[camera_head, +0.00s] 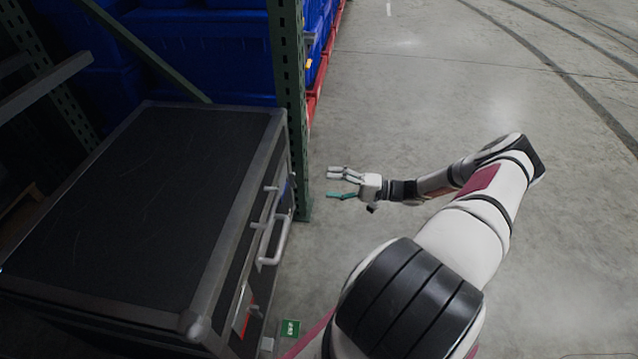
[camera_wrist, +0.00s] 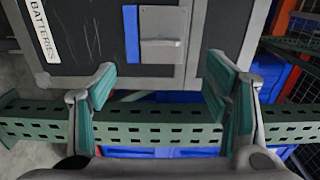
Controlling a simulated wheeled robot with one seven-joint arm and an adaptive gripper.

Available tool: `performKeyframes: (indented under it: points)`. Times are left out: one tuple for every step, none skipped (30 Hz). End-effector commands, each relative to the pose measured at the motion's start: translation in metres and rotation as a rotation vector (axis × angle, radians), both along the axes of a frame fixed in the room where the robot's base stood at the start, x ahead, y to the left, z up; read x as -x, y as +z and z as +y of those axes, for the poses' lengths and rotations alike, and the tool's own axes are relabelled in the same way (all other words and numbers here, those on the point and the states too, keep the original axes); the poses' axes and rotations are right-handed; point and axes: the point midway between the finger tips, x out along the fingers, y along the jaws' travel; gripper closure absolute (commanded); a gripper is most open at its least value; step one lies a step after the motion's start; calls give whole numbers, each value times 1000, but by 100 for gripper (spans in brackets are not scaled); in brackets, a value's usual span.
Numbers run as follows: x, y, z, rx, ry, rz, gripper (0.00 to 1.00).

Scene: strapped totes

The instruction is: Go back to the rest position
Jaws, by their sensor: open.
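My gripper (camera_head: 343,184) is open and empty in the head view, with its fingers pointing left toward the rack's green post (camera_head: 289,100). It hangs in free space to the right of a dark case (camera_head: 150,190) with metal edges. My arm runs from the bottom middle up to the right and bends back left to the gripper. In the wrist view the open fingers of my gripper (camera_wrist: 162,100) show wide apart, with teal pads and nothing between them. Beyond them are the perforated green post (camera_wrist: 150,128) and the case side (camera_wrist: 90,40) with a "BATTERIES" label.
Blue totes (camera_head: 200,50) fill the rack behind the case. The case has metal handles (camera_head: 272,235) on the side toward my arm. A small green tag (camera_head: 290,328) shows near the bottom. The concrete floor (camera_head: 440,80) to the right is clear.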

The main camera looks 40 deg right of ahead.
Motion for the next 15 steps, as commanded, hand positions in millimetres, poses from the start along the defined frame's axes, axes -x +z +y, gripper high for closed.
performKeyframes:
  points:
    - [3, 0, -3, 0, 0, 0, 30]
    - [5, 0, -3, 0, 1, 0, 30]
    - [6, 0, -4, 0, 2, 0, 30]
    - [7, 0, -5, 0, 2, 0, 30]
    - [8, 0, -5, 0, 2, 0, 30]
    - [8, 0, -6, 0, 2, 0, 30]
    - [8, 0, -6, 0, 2, 0, 30]
    - [8, 0, -6, 0, 2, 0, 30]
    - [8, 0, -6, 0, 2, 0, 30]
    - [8, 0, -6, 0, 2, 0, 30]
    - [8, 0, -6, 0, 2, 0, 30]
    - [8, 0, -6, 0, 2, 0, 30]
    - [8, 0, -6, 0, 2, 0, 30]
    - [8, 0, -6, 0, 1, 0, 30]
    - [8, 0, -6, 0, 1, 0, 30]
